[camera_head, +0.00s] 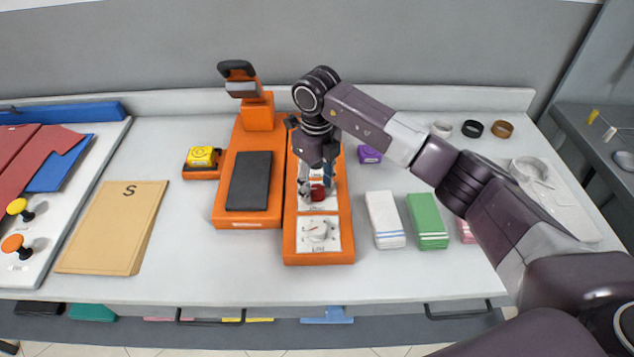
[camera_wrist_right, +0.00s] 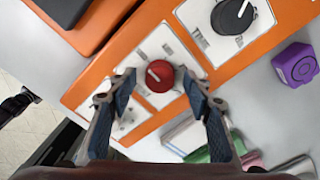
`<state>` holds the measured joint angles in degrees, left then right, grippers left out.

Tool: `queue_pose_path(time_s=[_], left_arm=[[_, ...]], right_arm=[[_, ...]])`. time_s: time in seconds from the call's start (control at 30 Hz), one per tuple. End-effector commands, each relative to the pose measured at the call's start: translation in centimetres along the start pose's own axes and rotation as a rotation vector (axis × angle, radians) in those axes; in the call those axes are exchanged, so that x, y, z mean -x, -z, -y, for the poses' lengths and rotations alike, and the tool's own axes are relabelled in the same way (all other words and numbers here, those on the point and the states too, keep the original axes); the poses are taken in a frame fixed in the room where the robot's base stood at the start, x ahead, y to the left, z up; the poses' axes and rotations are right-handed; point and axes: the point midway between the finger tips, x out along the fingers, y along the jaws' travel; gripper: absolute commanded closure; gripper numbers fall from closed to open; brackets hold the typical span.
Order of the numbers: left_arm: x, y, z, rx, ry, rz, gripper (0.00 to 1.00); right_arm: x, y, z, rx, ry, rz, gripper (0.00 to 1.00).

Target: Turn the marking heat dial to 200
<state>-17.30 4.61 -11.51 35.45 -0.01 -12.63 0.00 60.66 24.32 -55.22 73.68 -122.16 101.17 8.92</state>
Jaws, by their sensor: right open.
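The orange control panel (camera_head: 318,258) stands on the counter with a row of dials on white plates. The red dial (camera_head: 318,193) also shows in the wrist view (camera_wrist_right: 160,76), where its white pointer line aims to the upper left. My right gripper (camera_head: 317,186) is open, with its fingertips on either side of the red dial; I cannot tell whether they touch it. A black dial (camera_wrist_right: 232,15) sits beyond it and a pale dial (camera_head: 317,231) nearer the front edge. The scale marks are too small to read. My left gripper is out of view.
An orange press (camera_head: 226,217) with a dark pad adjoins the panel on the left. White (camera_head: 384,218) and green (camera_head: 427,220) stacks lie to the right, and a purple block (camera_head: 369,154) behind. A brown envelope (camera_head: 112,230) lies at left.

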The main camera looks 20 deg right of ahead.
Motion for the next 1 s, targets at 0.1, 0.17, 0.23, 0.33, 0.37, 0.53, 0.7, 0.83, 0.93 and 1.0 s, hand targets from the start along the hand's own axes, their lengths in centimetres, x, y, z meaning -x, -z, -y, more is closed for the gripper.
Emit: queue_pose_path(time_s=[0.1,0.17,0.23,0.33,0.37,0.53,0.7,0.83,0.93,1.0], left_arm=[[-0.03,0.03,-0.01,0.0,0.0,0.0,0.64],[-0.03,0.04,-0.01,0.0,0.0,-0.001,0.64],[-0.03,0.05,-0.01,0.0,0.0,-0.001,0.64],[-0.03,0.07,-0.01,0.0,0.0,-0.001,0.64],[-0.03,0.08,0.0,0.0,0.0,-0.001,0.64],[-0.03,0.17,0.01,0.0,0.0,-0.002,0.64],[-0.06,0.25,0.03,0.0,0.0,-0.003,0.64],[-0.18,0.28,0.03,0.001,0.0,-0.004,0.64],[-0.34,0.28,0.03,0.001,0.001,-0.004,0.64],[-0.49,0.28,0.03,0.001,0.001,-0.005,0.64]], right_arm=[[-0.04,-0.02,-0.01,0.0,0.0,0.001,0.54],[-0.03,-0.02,-0.01,0.0,0.0,0.001,0.54],[-0.02,-0.02,-0.01,0.0,0.0,0.001,0.61],[0.0,-0.02,-0.01,0.0,0.0,0.001,0.72],[0.0,-0.02,-0.01,0.0,0.0,0.001,0.75],[0.02,-0.02,0.0,0.0,-0.001,0.001,0.94],[0.02,-0.03,0.01,-0.005,0.0,0.001,0.96],[0.02,-0.03,0.02,-0.029,0.0,0.001,0.96],[0.02,-0.05,0.04,-0.068,-0.001,0.002,0.96],[0.02,-0.06,0.07,-0.107,0.0,0.002,0.96]])
